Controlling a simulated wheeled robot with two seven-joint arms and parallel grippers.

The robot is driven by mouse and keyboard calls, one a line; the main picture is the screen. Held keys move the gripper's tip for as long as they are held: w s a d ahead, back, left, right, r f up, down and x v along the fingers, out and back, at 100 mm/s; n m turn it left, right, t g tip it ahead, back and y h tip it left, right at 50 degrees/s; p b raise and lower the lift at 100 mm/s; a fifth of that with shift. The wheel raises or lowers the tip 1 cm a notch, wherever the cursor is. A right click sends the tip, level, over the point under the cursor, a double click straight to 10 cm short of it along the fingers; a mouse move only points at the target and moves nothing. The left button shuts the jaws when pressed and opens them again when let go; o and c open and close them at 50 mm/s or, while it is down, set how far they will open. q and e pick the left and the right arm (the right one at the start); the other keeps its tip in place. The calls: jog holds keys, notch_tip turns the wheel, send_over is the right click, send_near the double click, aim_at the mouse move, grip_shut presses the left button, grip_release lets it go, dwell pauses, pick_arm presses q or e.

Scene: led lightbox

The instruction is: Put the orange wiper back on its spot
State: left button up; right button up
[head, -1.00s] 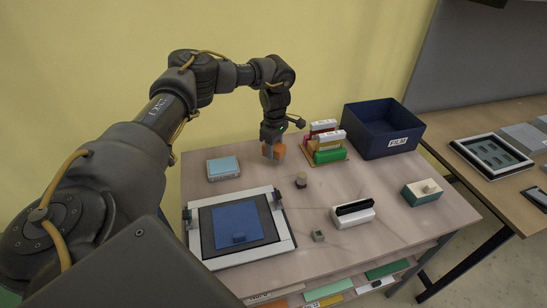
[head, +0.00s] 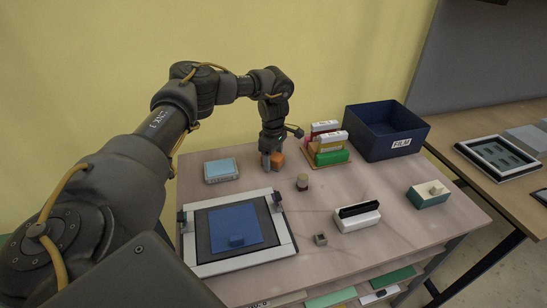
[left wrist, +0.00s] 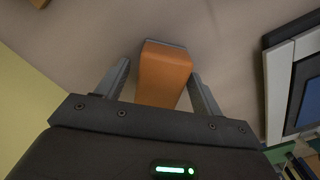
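The orange wiper (head: 278,160) is at the back of the table, left of the small rack (head: 313,158) of coloured blocks. In the left wrist view the wiper (left wrist: 164,75) is an orange block with a grey far edge. My left gripper (head: 270,162) is around it, pointing down. In the left wrist view its fingers (left wrist: 160,85) stand apart on either side of the wiper, with a clear gap on the left and a very small one on the right. The wiper appears to be at the tabletop; any marked spot under it is hidden. My right gripper is not in view.
A light blue-topped box (head: 221,170) and a framed panel with a blue sheet (head: 237,222) lie left and in front. A navy FILM bin (head: 386,131), a black-and-white block (head: 357,216) and a green box (head: 428,195) are right.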

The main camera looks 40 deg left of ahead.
aim_at(273, 155)
pick_arm(q)
jog(key=shift+r, duration=0.3)
notch_tip(273, 155, up, 12)
jog(key=shift+f, duration=0.15)
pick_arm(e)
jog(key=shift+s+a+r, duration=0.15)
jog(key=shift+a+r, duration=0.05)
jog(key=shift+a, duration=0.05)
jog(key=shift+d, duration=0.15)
